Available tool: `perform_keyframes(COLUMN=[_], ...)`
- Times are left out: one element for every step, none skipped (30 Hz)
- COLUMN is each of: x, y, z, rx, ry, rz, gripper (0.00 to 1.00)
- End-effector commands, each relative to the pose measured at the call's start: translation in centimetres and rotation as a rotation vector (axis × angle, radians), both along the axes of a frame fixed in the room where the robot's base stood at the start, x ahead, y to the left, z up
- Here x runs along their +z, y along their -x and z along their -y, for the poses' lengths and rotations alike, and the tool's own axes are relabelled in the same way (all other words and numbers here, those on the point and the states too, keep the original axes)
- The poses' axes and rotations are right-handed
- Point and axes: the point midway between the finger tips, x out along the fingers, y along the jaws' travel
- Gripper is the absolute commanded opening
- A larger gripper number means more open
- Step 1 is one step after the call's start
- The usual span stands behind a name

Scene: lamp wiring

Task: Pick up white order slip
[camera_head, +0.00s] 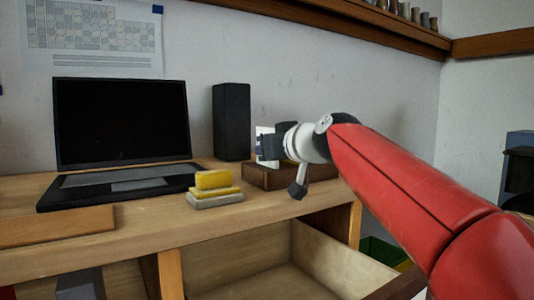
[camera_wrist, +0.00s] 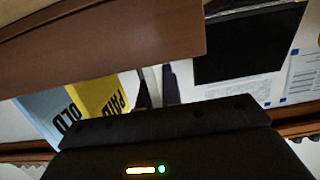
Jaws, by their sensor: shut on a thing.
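The white order slip (camera_head: 265,131) shows as a small pale upright piece at my gripper (camera_head: 264,148) in the head view. My gripper is shut on it, above the dark brown tray or box (camera_head: 262,179) on the desk. In the wrist view my gripper's two dark fingers (camera_wrist: 156,88) have a thin white strip (camera_wrist: 154,80) between them, seen nearly edge-on. Most of the slip's face is hidden by the gripper.
A laptop (camera_head: 122,122) and a black speaker (camera_head: 231,122) stand at the back of the desk. A yellow and grey stack (camera_head: 214,188) sits near the front edge. An open drawer (camera_head: 262,280) is below. The wrist view shows yellow (camera_wrist: 98,97) and grey-blue (camera_wrist: 48,112) lettered panels.

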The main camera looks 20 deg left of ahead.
Motion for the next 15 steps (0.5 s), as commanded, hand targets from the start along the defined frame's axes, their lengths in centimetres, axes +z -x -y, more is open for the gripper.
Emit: perform_keyframes(x=[0.1,0.2,0.4,0.6,0.8,1.2,1.5,2.0,2.6,3.1,3.3,3.8,4.3,4.8,5.4], y=[0.0,0.0,0.0,0.0,0.0,0.0,0.0,0.0,0.0,0.0,0.0,0.0,0.0,0.0,0.0], z=[0.0,0.0,0.0,0.0,0.0,0.0,0.0,0.0,0.0,0.0,-0.1,-0.1,-0.1,-0.1,0.0], rx=[0.0,0.0,0.0,0.001,0.001,0.001,0.001,0.001,0.001,0.0,0.001,0.002,0.003,0.002,0.0], ry=[0.0,-0.001,-0.001,-0.001,-0.001,-0.001,0.0,0.0,-0.002,-0.002,0.0,-0.002,-0.001,-0.002,-0.001], rz=[0.0,0.001,0.001,0.0,0.0,0.0,0.001,0.003,0.003,0.003,0.003,0.002,0.004,0.002,0.003], gripper=[0.0,0.0,0.0,0.0,0.0,0.0,0.0,0.0,0.0,0.0,0.0,0.0,0.0,0.0,0.0])
